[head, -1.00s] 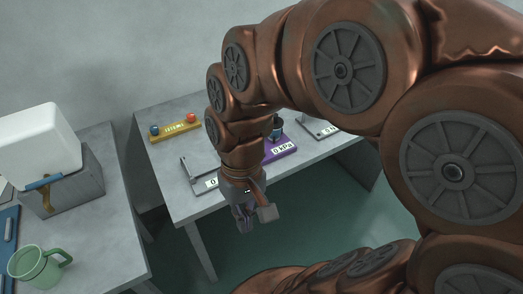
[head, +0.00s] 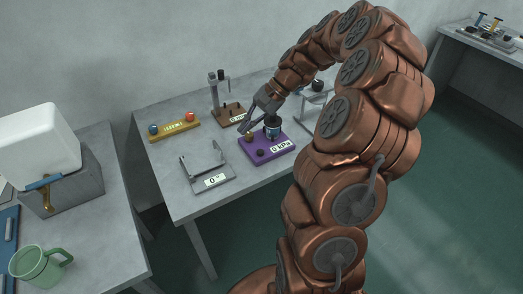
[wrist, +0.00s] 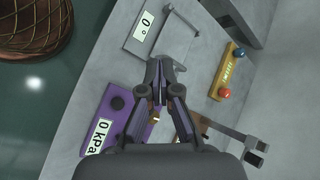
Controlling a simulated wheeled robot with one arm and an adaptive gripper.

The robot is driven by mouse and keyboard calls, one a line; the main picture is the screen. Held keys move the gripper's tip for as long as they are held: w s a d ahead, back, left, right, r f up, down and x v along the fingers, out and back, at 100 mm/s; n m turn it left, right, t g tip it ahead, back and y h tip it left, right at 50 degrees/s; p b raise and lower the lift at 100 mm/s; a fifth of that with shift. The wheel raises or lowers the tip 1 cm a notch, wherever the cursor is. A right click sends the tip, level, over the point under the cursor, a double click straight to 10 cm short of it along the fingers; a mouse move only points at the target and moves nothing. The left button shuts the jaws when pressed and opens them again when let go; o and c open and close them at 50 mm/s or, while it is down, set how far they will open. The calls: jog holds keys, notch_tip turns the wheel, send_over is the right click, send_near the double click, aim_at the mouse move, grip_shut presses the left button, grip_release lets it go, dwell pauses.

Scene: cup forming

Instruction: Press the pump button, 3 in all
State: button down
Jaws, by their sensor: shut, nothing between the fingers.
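The purple pump unit (head: 284,142) stands on the table and its display reads 0 kPa. It carries a black round knob (head: 260,153), a brass-coloured knob (head: 249,136) and a dark cylinder with a blue band (head: 272,127). I cannot tell which knob is the pump button. My gripper (head: 245,131) is shut and empty, close to the brass knob; contact cannot be told.
A grey frame reading 0° (head: 214,181) stands in front-left of the pump. A yellow block with blue and red balls (head: 176,131) and a brown-based stand (head: 228,114) are behind. A side table holds a green mug (head: 36,266) and a grey box (head: 65,190).

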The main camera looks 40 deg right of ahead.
aim_at(262, 151)
jog(key=w+d+f+m+t, duration=0.1)
jog(key=d+f+m, duration=0.1)
jog(key=d, duration=0.4)
jog(key=shift+d+f, duration=0.2)
jog(key=shift+f, duration=0.2)
jog(key=shift+f+b, duration=1.7)
jog(key=shift+f, duration=2.5)
jog(key=shift+f, duration=0.15)
jog(key=shift+f, duration=0.3)
jog(key=shift+f+b, duration=0.5)
jog(key=shift+r, duration=0.15)
jog(key=shift+r+p, duration=0.35)
jog(key=shift+r, duration=0.45)
